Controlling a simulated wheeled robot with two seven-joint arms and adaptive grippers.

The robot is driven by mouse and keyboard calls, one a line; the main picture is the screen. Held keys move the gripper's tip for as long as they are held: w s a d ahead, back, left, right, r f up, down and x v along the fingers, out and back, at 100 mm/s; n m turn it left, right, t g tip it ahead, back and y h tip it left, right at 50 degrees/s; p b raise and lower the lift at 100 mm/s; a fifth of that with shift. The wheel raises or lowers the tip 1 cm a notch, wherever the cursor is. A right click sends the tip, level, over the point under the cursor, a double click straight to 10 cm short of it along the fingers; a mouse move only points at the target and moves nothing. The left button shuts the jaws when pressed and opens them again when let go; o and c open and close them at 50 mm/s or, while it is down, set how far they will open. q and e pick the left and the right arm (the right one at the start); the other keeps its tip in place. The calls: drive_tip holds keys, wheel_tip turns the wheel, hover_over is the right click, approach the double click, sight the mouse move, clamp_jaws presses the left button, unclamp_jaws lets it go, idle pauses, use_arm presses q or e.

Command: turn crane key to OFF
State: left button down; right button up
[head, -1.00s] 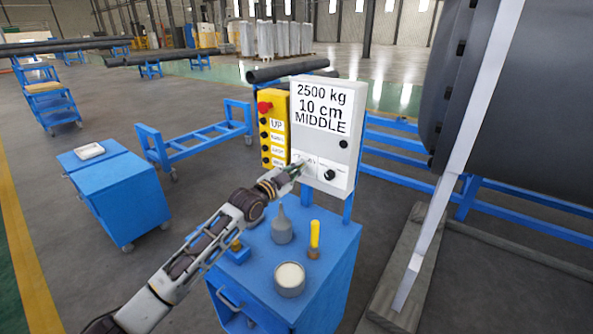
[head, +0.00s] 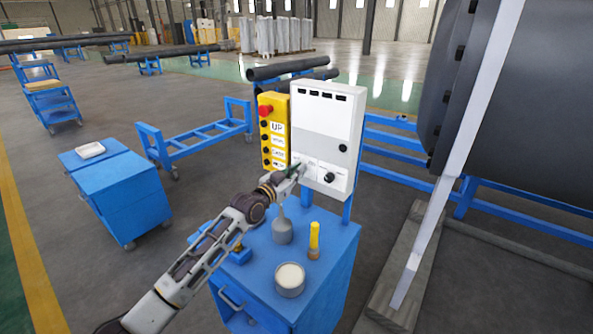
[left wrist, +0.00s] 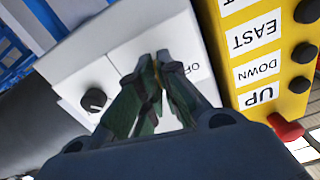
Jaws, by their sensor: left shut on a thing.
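The white control box (head: 325,125) stands on a post behind the blue cart. My left gripper (head: 300,168) is at the lower left of its front face. In the left wrist view my left gripper (left wrist: 160,60) has its fingertips together against the white panel (left wrist: 130,50), shut on the crane key. The key itself is hidden by the fingers. Part of a printed label, which looks like "OFF", shows just right of the fingertips. A black knob (left wrist: 94,100) sits on the neighbouring plate, also seen in the head view (head: 329,177). My right gripper is not in view.
A yellow button pendant (head: 274,130) with a red button hangs left of the box. The blue cart (head: 330,250) carries a grey funnel-like item (head: 282,226), a yellow-handled tool (head: 314,240) and a round tin (head: 290,279). A large dark cylinder (head: 530,110) stands at right.

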use_arm(q)
drive_tip(key=shift+n+p, duration=1.1)
drive_tip(key=shift+n, duration=4.3)
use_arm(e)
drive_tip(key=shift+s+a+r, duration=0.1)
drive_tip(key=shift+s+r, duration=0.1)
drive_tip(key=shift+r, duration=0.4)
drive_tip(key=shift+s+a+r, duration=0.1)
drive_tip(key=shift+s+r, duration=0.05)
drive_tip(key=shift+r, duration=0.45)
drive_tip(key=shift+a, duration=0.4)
use_arm(q)
drive_tip(key=c, duration=1.6)
unclamp_jaws()
drive_tip(key=shift+c, duration=0.2)
